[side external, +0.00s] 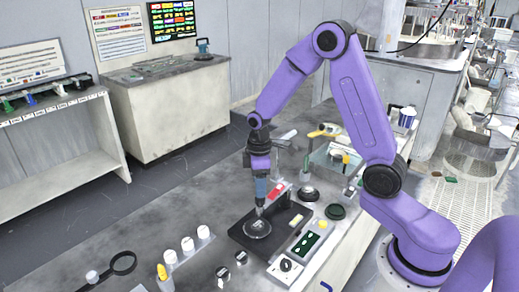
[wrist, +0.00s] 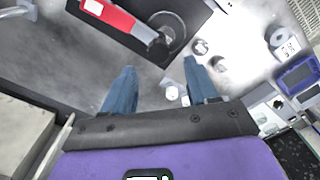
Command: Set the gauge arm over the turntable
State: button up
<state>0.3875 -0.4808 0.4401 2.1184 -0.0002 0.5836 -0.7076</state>
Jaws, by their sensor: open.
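In the side view, the turntable (side external: 257,229) is a shiny grey disc on a black base (side external: 296,208). My gripper (side external: 260,207) points down just above or in front of the disc; the exact gap is unclear. A red piece with a pale label (side external: 277,190), seemingly the gauge arm, shows just behind my fingers. In the wrist view, the red arm (wrist: 122,18) slants from the upper left, and its grey end overlaps the edge of the dark round turntable (wrist: 172,25). My blue fingers (wrist: 160,87) are apart with nothing between them, below the red arm in the picture.
A box with a green display (side external: 307,243) and a knob unit (side external: 285,266) stand right of the base. White jars (side external: 188,245) and a magnifier (side external: 122,263) are at front left.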

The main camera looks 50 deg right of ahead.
notch_tip(320, 180, up, 13)
dwell(0.3)
jog(key=shift+s+f, duration=0.1)
jog(key=s+a+n, duration=0.2)
jog(key=s+a, duration=0.6)
jog(key=s, duration=0.4)
jog(key=s+f+n, duration=0.1)
jog(key=s+f, duration=0.1)
jog(key=s, duration=1.3)
jog(key=shift+s+d, duration=0.3)
